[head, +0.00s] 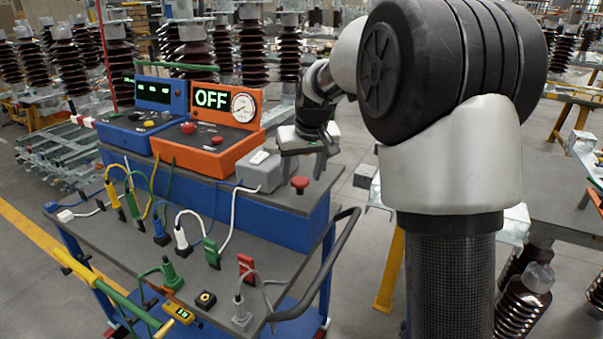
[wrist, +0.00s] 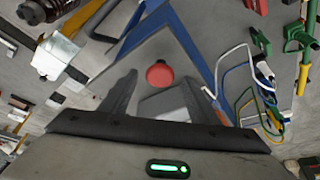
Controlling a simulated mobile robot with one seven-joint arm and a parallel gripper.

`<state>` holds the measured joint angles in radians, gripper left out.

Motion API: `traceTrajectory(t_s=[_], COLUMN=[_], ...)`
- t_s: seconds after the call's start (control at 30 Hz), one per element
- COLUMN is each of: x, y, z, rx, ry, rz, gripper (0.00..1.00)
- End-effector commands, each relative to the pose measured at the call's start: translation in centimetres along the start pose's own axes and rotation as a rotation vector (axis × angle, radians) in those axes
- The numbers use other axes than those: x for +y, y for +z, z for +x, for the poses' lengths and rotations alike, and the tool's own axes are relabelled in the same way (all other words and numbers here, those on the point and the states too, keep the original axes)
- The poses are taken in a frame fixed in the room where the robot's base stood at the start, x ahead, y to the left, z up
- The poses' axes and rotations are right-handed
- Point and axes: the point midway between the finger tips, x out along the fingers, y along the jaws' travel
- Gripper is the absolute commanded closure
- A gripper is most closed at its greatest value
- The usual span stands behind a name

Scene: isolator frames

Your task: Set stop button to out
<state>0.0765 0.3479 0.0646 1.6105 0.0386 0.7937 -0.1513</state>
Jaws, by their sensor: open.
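The red mushroom-shaped stop button (head: 300,183) stands at the right end of the cart's upper shelf, beside a small grey box (head: 262,171). In the wrist view the red button (wrist: 160,74) shows between the tips of my gripper (wrist: 159,82), and the grey box (wrist: 165,104) lies nearer the palm. In the head view my gripper (head: 303,166) hangs over that shelf end, just above and behind the button. Its fingers are apart, with nothing between them, and I see no contact with the button. I cannot tell whether the button is pressed in or out.
An orange unit (head: 214,150) reading OFF and a blue unit (head: 140,133) stand left of the grey box. Several coloured cables and plugs (head: 180,238) hang over the lower deck. A dark curved handle (head: 335,265) bounds the cart's right side. Open floor lies beyond it.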

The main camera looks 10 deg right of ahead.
Motion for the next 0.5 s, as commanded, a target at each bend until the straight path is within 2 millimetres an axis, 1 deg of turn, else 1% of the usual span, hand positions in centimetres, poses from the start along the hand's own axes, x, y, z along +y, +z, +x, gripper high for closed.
traceTrajectory(t_s=[0.07,0.17,0.27,0.5], x=[0.0,0.0,0.0,0.0], y=[-0.1,-0.1,-0.2,-0.2], z=[-0.5,-1.8,-3.9,-9.9], rx=[0.001,0.004,0.005,0.005], ry=[0.0,0.001,0.001,0.001], rz=[0.0,0.0,0.0,0.0], gripper=[0.44,0.44,0.44,0.44])
